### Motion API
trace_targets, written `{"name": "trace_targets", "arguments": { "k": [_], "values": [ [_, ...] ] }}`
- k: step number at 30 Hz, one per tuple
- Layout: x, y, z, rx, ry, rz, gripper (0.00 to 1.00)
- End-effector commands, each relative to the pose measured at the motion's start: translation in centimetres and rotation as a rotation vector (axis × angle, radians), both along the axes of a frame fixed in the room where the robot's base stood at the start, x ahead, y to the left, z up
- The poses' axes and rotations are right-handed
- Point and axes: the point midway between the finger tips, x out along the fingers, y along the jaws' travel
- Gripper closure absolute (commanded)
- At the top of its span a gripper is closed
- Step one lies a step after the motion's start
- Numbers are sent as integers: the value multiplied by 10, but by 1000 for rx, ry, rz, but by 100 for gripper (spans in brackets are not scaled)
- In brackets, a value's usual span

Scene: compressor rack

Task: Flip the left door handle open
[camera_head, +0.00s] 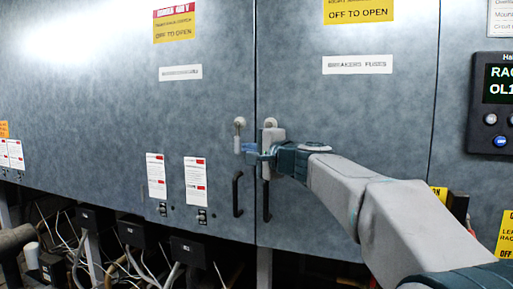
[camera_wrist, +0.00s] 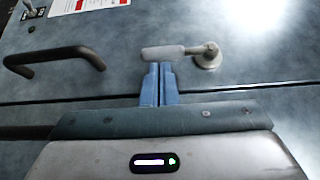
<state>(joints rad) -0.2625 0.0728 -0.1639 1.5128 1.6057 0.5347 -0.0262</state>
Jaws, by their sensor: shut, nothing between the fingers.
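The left door handle is a grey lever on a round mount (camera_head: 239,122), on the left door near the seam. Its lever hangs down in the head view. In the wrist view, which is turned sideways, the left door handle (camera_wrist: 175,53) runs left from its round mount. My gripper (camera_head: 248,148) is shut and empty, with its blue fingers pointing left at the lever's lower part. In the wrist view my gripper (camera_wrist: 158,67) has its fingertips right beside the lever's free end; I cannot tell whether they touch.
Black pull handles sit below, on the left door (camera_head: 237,194) and on the right door (camera_head: 266,202). Cables and dark boxes (camera_head: 137,232) lie under the doors. A control panel (camera_head: 497,105) is at right.

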Motion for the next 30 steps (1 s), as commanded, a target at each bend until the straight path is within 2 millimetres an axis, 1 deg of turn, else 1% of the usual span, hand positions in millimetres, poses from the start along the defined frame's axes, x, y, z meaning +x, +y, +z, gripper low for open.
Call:
{"name": "trace_targets", "arguments": {
  "k": [11, 18, 30],
  "values": [
    [0, 0, -1, 2, -1, 0, 100],
    [2, -2, -6, 30, -12, -6, 100],
    [4, -4, -5, 68, -25, -12, 100]
  ]
}}
